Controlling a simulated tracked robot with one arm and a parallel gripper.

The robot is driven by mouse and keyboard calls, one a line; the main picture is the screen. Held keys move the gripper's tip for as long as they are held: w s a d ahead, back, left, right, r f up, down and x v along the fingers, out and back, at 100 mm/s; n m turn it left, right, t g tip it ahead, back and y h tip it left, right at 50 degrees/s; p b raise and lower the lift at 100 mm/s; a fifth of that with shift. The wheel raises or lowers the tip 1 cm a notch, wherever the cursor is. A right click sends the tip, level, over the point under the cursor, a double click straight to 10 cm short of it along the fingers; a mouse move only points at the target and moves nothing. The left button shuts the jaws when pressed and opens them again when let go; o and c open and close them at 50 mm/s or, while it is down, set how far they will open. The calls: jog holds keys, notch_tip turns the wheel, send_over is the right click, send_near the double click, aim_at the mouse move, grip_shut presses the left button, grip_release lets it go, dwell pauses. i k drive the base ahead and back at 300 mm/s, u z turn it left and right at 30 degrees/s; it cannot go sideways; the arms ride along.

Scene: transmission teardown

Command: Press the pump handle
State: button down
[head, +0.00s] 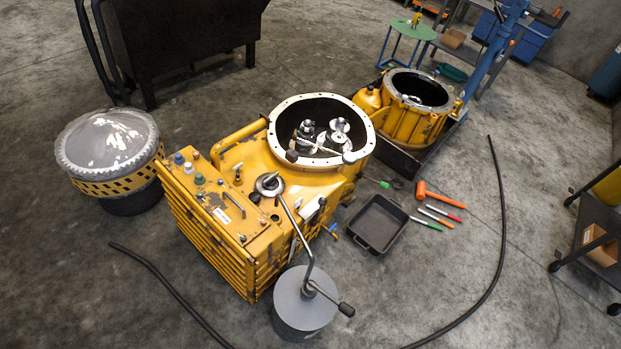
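A grey cylindrical can (303,312) stands on the floor in front of the yellow gearbox housing (255,205). A thin metal rod rises from its top and leans up to the housing's top, near a round grey fitting (268,184). A short lever with a black grip (346,310) sticks out over the can's right side; it looks like the pump handle. The lever slopes down to the right. My gripper does not show in the head view, and nothing is seen touching the handle.
A black tray (378,224) and several hand tools (440,210) lie right of the housing. A domed grey cover (108,150) stands at left. Black hoses (170,290) lie on both sides. The floor right of the can looks clear up to the right hose.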

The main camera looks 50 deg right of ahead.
aim_at(347, 310)
jog(key=u, duration=0.3)
jog(key=k, duration=0.95)
jog(key=z, duration=1.25)
jog(key=i, duration=1)
